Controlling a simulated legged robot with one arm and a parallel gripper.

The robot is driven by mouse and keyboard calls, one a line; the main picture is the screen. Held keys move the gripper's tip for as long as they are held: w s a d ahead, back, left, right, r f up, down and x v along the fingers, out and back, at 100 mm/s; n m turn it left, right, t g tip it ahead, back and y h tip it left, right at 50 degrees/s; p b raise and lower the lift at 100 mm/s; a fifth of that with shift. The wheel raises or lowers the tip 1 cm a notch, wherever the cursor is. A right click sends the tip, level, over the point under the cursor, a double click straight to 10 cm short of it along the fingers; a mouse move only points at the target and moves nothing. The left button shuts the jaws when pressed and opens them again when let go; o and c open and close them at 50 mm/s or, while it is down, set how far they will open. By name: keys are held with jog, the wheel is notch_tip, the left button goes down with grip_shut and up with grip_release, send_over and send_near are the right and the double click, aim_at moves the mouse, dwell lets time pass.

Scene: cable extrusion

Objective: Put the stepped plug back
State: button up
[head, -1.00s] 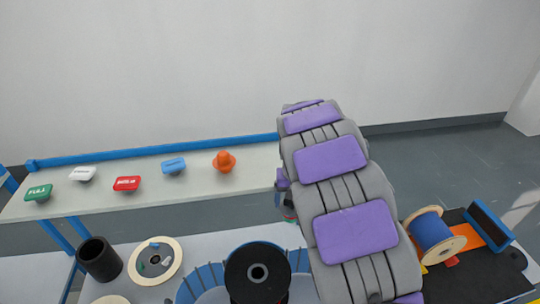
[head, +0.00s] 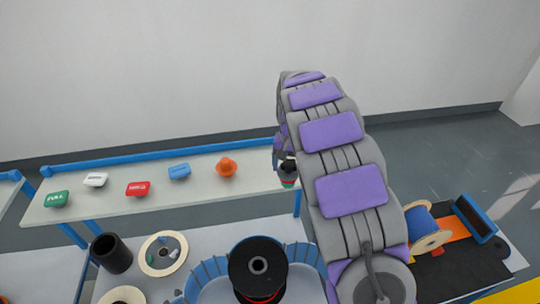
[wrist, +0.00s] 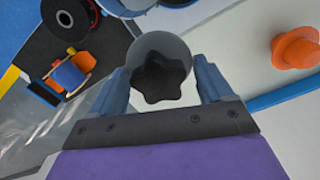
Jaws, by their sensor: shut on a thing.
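My gripper (wrist: 162,84) is shut on a round grey piece with a black star-shaped knob, which I take to be the stepped plug (wrist: 158,80). The blue fingers sit on either side of it. In the head view the plug (head: 288,180) shows small, with dark, red and green bands, at the right end of the pale shelf (head: 215,190). My arm hides most of the gripper there. The plug's lower part is hidden in the wrist view.
On the shelf stand green (head: 57,199), white (head: 96,180), red (head: 137,189) and blue (head: 180,171) labelled pieces and an orange knob (head: 226,167). Below are a black cylinder (head: 111,254), a cream reel (head: 151,262) and a black spool (head: 258,268). A blue spool (head: 424,228) stands right.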

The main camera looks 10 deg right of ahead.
jog(key=w+a+f+p, duration=0.1)
jog(key=w, duration=0.2)
jog(key=w+a+f+p, duration=0.1)
jog(key=w+a, duration=0.1)
jog(key=w, duration=0.2)
jog(key=w+a+f+p, duration=0.1)
jog(key=w+a+f, duration=0.1)
jog(key=w, duration=0.1)
jog(key=shift+w, duration=0.15)
jog(key=shift+w+d+f, duration=0.15)
jog(key=shift+d+f, duration=0.05)
jog(key=shift+f, duration=0.1)
jog(key=shift+d, duration=0.1)
jog(key=o, duration=1.1)
jog(key=shift+a, duration=0.2)
jog(key=shift+o, duration=0.2)
